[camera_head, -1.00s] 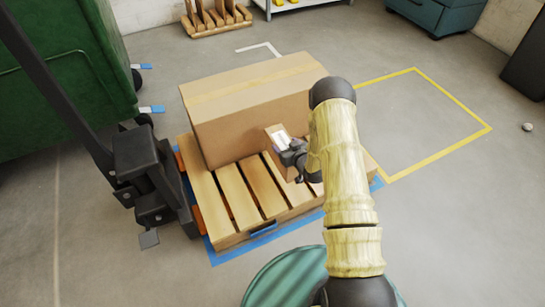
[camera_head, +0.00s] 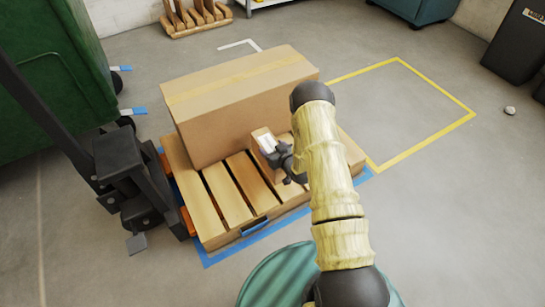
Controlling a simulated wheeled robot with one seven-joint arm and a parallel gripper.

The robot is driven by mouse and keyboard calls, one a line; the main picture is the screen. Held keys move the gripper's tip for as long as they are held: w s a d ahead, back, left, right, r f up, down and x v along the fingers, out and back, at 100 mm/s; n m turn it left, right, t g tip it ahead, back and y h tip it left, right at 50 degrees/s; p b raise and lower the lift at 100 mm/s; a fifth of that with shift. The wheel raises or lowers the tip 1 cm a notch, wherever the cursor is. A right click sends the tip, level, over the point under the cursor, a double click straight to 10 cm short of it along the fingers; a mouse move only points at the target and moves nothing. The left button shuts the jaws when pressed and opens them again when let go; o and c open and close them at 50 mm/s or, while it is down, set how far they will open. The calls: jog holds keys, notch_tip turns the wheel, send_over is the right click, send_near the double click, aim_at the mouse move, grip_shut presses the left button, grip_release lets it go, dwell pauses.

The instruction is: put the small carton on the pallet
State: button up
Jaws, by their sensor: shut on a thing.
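The small carton (camera_head: 263,143) is brown with a white label on top. It is at the pallet's middle, just in front of the large carton, and partly hidden by my gripper. My gripper (camera_head: 277,155) is shut on the small carton from its right side. The wooden pallet (camera_head: 226,195) lies on the floor inside a blue outline. I cannot tell whether the small carton touches the slats or hangs just above them.
A large brown carton (camera_head: 240,105) fills the back of the pallet. A dark pallet jack (camera_head: 133,175) stands at the left with its orange forks at the pallet. A green container (camera_head: 50,80) is at the far left. The yellow-outlined floor area (camera_head: 400,110) is clear.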

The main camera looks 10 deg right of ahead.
jog(key=shift+f+b, duration=1.35)
jog(key=shift+f, duration=1.15)
jog(key=o, duration=1.8)
jog(key=shift+f, duration=0.1)
jog(key=shift+o, duration=0.2)
jog(key=shift+s+r, duration=0.15)
jog(key=shift+r, duration=0.1)
jog(key=p+v, duration=0.6)
jog(key=v, duration=0.5)
jog(key=shift+s, duration=0.4)
jog(key=shift+d+r, duration=0.1)
